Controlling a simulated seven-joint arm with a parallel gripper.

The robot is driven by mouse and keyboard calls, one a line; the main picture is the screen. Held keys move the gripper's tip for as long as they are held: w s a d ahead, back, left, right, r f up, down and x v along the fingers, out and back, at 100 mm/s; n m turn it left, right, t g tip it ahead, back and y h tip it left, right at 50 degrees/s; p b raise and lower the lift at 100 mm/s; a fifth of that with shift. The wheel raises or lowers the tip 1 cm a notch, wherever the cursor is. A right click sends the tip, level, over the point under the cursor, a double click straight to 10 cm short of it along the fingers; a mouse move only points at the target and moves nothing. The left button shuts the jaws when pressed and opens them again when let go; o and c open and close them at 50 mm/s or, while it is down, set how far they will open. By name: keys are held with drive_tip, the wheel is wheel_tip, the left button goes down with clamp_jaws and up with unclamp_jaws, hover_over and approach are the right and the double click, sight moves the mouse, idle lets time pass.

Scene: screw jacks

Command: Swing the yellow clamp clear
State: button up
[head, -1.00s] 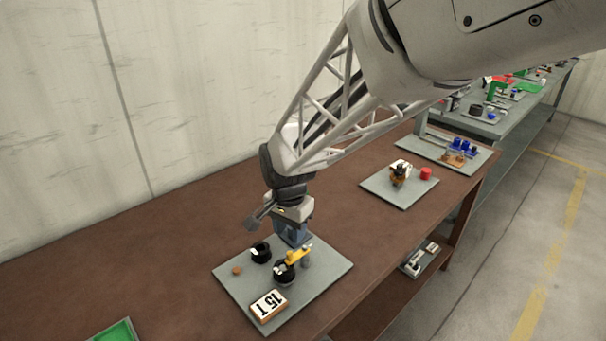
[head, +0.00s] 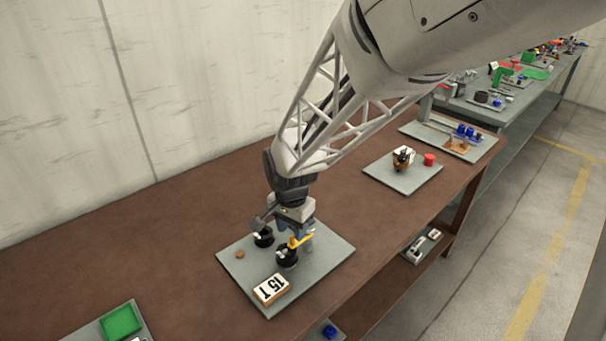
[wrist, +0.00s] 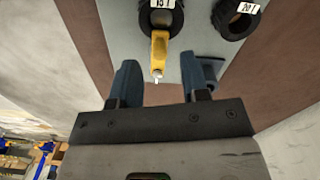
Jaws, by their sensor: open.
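The yellow clamp (head: 301,241) reaches out from the side of a black cylinder (head: 287,257) on a grey plate (head: 240,281). In the wrist view the clamp (wrist: 159,54) points toward my gripper, with a small pale tip at its end. My gripper (head: 304,229) is low over the plate at the clamp's outer end. In the wrist view its two blue fingers (wrist: 160,84) are spread, one on each side of the clamp's line. The clamp's tip lies between them, nearer the left finger, with no visible contact.
A second black cylinder (head: 264,238) stands close behind, at the left of my gripper. A block marked 15 T (head: 271,289) lies at the plate's front. A green block (head: 120,321) is at the lower left. Another plate (head: 411,181) stands further right. Brown bench between is clear.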

sight(292, 237)
drive_tip(key=shift+f, duration=1.65)
drive_tip(key=shift+c, duration=0.4)
clamp_jaws()
